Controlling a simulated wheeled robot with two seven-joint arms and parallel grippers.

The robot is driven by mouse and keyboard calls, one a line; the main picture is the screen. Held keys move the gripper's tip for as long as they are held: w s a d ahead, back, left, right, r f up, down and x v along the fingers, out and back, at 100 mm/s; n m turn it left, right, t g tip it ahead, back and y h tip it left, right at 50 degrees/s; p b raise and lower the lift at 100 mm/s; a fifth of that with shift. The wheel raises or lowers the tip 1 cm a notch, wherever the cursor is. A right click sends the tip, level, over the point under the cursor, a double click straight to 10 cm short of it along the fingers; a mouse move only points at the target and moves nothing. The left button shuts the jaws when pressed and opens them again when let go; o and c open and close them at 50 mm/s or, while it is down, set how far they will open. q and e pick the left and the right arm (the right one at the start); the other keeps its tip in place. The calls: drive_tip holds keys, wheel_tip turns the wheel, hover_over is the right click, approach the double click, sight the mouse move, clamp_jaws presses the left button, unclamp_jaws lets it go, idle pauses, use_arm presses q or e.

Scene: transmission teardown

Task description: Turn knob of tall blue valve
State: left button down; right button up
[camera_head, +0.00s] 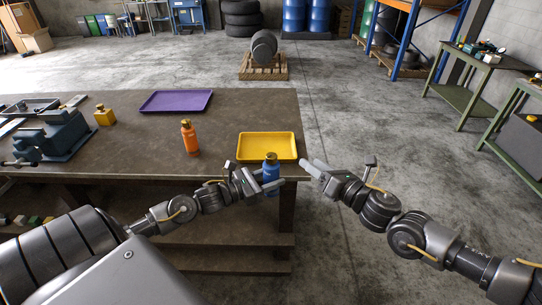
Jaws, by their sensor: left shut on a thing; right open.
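The tall blue valve (271,166) is at the front right of the table, just in front of the yellow tray. It has a blue body and a brass-coloured knob (271,155) on top. My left gripper (274,184) is shut on the blue valve's body, with its fingers around the lower part, which they partly hide. The valve looks upright; I cannot tell whether its base touches the table. My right gripper (307,166) is open and empty, to the right of the valve and apart from it, near the table's right edge.
The yellow tray (267,136) lies empty behind the valve. An orange valve (190,140) stands to the left, and a purple tray (176,93) lies farther back. A small yellow valve (104,116) and a blue vise-like device (55,138) are at the left. The table middle (140,150) is clear.

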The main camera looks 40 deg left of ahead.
sight(274, 159)
drive_tip(key=shift+s+a+f+n+g, duration=0.15)
drive_tip(key=shift+s+n+g, duration=0.15)
drive_tip(key=shift+s+n, duration=0.65)
drive_tip(key=shift+s+f+n+g, duration=0.1)
drive_tip(key=shift+s+n+g, duration=0.3)
drive_tip(key=shift+n, duration=1.05)
drive_tip(key=shift+s+a+f+n+g, duration=0.1)
drive_tip(key=shift+s+f+n+g, duration=0.1)
drive_tip(key=shift+s+n, duration=0.8)
drive_tip(key=shift+w+a, duration=0.15)
drive_tip(key=shift+w, duration=0.05)
drive_tip(key=a, duration=0.4)
drive_tip(key=w+a, duration=0.1)
drive_tip(key=a, duration=0.6)
drive_tip(key=shift+w+a, duration=0.2)
drive_tip(key=shift+a, duration=0.15)
drive_tip(key=c, duration=0.9)
drive_tip(key=shift+m+t+h, duration=0.4)
drive_tip(key=shift+m+t, duration=0.65)
drive_tip(key=shift+t, duration=0.6)
drive_tip(key=shift+m+t+h, duration=0.4)
drive_tip(key=shift+m+t, duration=0.65)
drive_tip(key=shift+t, duration=0.6)
drive_tip(key=shift+c, duration=0.2)
